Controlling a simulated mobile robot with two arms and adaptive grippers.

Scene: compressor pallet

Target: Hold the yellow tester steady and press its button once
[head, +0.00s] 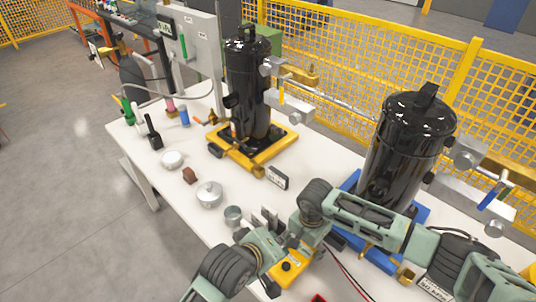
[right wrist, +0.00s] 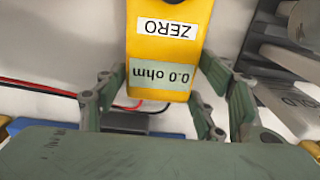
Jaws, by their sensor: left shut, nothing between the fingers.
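The yellow tester (head: 292,266) is at the front of the white table in the head view, with a round black button on its face. In the right wrist view the tester (right wrist: 162,45) shows a ZERO label and a display reading 0.0 ohm, both upside down. My right gripper (right wrist: 162,85) has its fingers on both sides of the tester, close against its edges, and looks shut on it. My left gripper (head: 270,260) is shut and empty, just left of the tester. Its fingertips are partly hidden, so I cannot tell whether they touch the button.
Two black compressors stand on the table (head: 135,140), one on a yellow base (head: 282,148), one on a blue base (head: 420,215). A grey slotted holder (head: 268,215) is just behind the grippers. Red and black leads (right wrist: 50,90) run beside the tester. Round metal parts (head: 209,194) lie to the left.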

